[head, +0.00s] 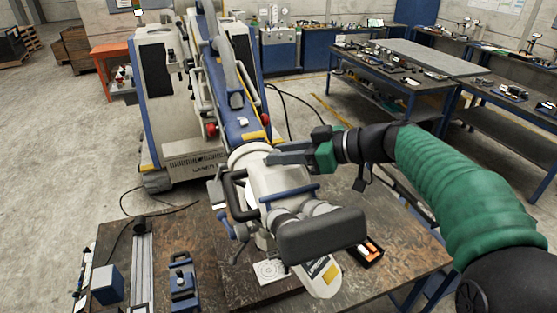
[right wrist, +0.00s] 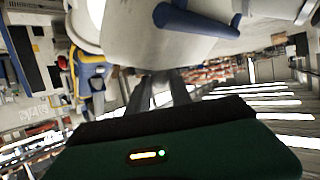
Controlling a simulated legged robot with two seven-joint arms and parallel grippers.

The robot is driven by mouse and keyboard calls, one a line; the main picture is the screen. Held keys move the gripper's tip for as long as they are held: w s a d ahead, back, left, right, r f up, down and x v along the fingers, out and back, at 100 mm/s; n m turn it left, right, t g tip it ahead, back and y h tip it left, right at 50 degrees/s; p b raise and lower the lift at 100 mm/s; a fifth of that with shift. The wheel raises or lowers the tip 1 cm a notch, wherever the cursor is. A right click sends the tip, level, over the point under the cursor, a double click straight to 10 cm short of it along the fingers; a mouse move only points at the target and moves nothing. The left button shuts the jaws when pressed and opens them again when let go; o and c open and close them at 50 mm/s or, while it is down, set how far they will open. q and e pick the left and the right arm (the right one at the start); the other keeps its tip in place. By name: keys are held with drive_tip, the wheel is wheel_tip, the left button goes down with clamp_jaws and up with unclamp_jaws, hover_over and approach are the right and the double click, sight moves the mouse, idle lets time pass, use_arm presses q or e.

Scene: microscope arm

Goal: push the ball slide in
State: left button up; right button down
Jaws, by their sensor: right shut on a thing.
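The microscope head (head: 285,190) is white with blue bars, dark handles and a black eyepiece block (head: 320,235). It hangs over the workbench from the blue and white microscope arm (head: 235,105). My right gripper (head: 273,158) reaches in from the right and is shut on a part at the upper side of the head. In the right wrist view its two dark fingers (right wrist: 162,92) run up to the white body (right wrist: 160,35); their tips and the exact part held are hidden. I cannot tell which part is the ball slide. My left gripper is not in view.
The brown workbench (head: 400,255) carries a metal rail (head: 143,265), a blue fixture (head: 183,280), a blue box (head: 107,284), a white target card (head: 270,272) and a small black tray (head: 368,252). The white cabinet stand (head: 185,125) stands behind. Cables lie on the floor.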

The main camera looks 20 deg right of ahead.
drive_tip(key=shift+d, duration=0.25)
drive_tip(key=c, duration=1.5)
unclamp_jaws()
drive_tip(key=shift+a, duration=0.2)
drive_tip(key=shift+o, duration=1.2)
drive_tip(key=shift+w+a, duration=0.1)
drive_tip(key=shift+a, duration=0.1)
drive_tip(key=shift+o, duration=0.4)
drive_tip(key=shift+w+a+f, duration=0.15)
drive_tip(key=shift+w, duration=0.05)
drive_tip(key=shift+s+d, duration=0.1)
drive_tip(key=shift+d, duration=0.1)
use_arm(q)
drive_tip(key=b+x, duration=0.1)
drive_tip(key=b, duration=0.1)
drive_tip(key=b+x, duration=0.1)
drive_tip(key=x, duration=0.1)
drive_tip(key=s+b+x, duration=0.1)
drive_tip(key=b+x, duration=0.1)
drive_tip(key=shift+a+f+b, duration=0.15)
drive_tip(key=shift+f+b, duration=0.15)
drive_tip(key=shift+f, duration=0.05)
use_arm(e)
drive_tip(key=v, duration=1.6)
drive_tip(key=shift+d, duration=0.2)
drive_tip(key=shift+s+a, duration=0.1)
drive_tip(key=shift+s, duration=0.05)
